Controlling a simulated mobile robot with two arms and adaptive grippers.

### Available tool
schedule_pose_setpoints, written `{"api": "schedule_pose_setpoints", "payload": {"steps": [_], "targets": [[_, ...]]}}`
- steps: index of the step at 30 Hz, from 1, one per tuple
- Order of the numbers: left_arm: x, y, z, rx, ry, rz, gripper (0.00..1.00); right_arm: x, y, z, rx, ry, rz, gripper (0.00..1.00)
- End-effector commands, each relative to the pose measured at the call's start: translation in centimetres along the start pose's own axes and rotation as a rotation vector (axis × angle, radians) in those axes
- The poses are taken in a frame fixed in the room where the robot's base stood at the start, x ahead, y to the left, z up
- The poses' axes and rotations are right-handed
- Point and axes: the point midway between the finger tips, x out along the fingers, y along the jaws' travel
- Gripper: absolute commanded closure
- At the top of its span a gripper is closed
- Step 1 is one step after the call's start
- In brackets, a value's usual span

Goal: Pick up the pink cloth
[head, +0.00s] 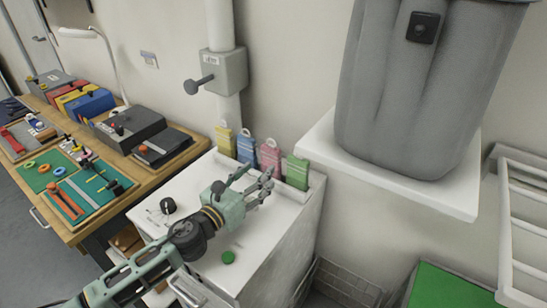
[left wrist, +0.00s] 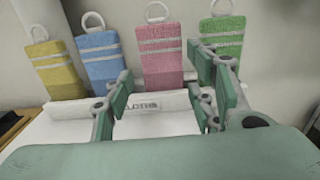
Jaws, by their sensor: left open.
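The pink cloth (head: 269,156) hangs or stands in a row at the back edge of the white cabinet top, between a blue cloth (head: 246,147) and a green cloth (head: 298,171). It has pale stripes and a loop on top. In the left wrist view the pink cloth (left wrist: 161,60) is ahead, roughly between the fingers. My left gripper (head: 262,185) is open and empty, in front of the pink cloth and apart from it. Its fingers also show in the left wrist view (left wrist: 165,105). My right gripper is not in view.
A yellow cloth (head: 226,138) is at the row's left end. A black knob (head: 168,205) and a green button (head: 228,257) are on the white cabinet (head: 200,180). A large grey bin (head: 420,100) stands on a white shelf to the right. A wooden workbench with tools is left.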

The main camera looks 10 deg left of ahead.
Motion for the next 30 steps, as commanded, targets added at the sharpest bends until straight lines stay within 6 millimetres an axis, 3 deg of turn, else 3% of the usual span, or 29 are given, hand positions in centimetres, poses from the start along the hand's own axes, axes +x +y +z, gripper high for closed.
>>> {"api": "schedule_pose_setpoints", "payload": {"steps": [11, 18, 26, 30], "targets": [[4.5, -0.1, 0.4, -0.004, -0.002, 0.000, 0.48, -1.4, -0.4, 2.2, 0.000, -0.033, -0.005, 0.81], [7.3, 0.0, 0.1, -0.001, -0.001, 0.000, 0.48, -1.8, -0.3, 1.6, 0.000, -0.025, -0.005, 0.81], [7.5, -0.1, 0.0, -0.001, 0.000, -0.001, 0.48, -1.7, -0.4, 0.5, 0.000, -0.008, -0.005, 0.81], [7.5, -0.1, 0.0, -0.001, 0.000, -0.001, 0.59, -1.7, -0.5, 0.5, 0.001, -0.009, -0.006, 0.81]]}}
